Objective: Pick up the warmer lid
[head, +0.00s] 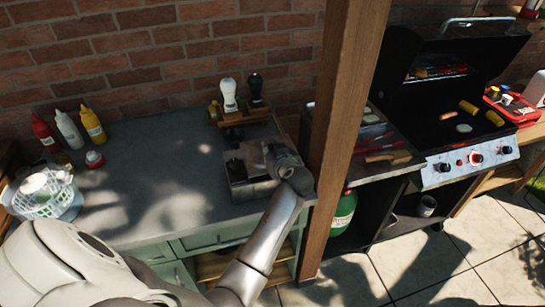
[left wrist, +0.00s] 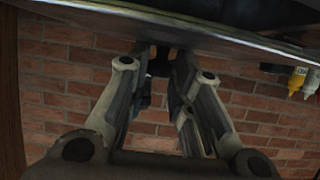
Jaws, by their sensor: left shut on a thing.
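The metal food warmer (head: 248,190) stands on the grey counter, left of the wooden post. My left gripper (head: 275,158) is at the top of the warmer, with its arm reaching up from below. In the left wrist view my left gripper (left wrist: 161,72) is shut on a small dark handle (left wrist: 160,61) under a broad metal surface, which appears to be the warmer lid (left wrist: 190,27). My gripper and arm cover part of the warmer and lid in the head view. I cannot tell whether the lid is clear of the warmer. My right gripper is not in view.
A wooden rack (head: 240,118) with a white and a black-topped bottle stands behind the warmer. The wooden post (head: 345,120) rises close on the right, before the grill (head: 450,110). Sauce bottles (head: 68,129) and a dish basket (head: 45,195) stand left.

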